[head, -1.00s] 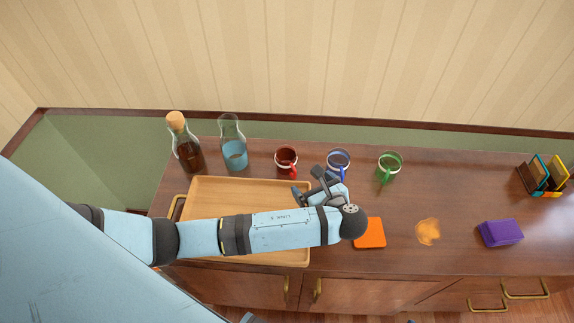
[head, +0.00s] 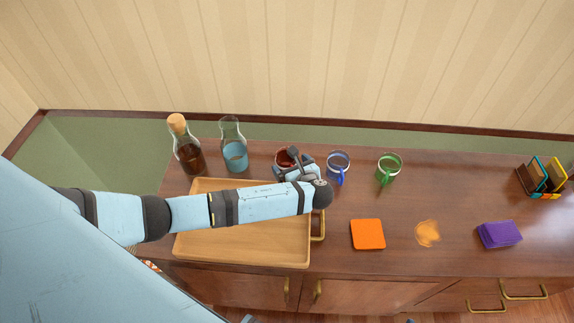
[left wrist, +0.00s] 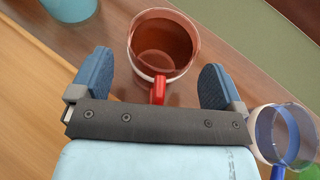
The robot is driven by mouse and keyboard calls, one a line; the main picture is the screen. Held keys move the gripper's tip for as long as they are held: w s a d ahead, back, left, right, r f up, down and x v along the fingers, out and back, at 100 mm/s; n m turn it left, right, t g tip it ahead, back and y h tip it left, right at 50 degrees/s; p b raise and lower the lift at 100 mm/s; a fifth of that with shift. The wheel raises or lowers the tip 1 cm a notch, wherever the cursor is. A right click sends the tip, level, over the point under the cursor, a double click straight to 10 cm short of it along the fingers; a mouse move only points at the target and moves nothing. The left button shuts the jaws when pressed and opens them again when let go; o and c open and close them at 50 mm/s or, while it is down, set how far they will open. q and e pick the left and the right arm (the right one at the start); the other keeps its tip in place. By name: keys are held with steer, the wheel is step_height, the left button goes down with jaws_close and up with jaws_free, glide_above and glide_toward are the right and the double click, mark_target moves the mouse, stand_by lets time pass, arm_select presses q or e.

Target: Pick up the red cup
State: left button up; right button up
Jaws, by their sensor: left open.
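The red cup (head: 284,156) stands on the wooden cabinet top, partly hidden by my left gripper in the head view. In the left wrist view the red cup (left wrist: 163,45) shows from above, with its red handle towards my gripper. My left gripper (head: 292,160) is open at the cup. In the left wrist view, the blue fingers of my left gripper (left wrist: 157,75) are spread, one on each side of the handle and the near part of the cup. I see no clear contact. My right gripper is not in view.
A blue cup (head: 338,165) stands close on the right, then a green cup (head: 389,168). A blue-filled carafe (head: 234,154) and a corked bottle (head: 188,154) stand left. A wooden tray (head: 240,250) lies under my arm. An orange square (head: 368,234) and purple block (head: 499,234) lie right.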

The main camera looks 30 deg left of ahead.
arm_select(q)
steer(key=shift+w+a+f, duration=0.2)
steer(key=shift+a, duration=0.05)
steer(key=shift+c, duration=0.3)
steer(key=c, duration=1)
steer(key=shift+r, duration=0.1)
step_height(320, 180, up, 20)
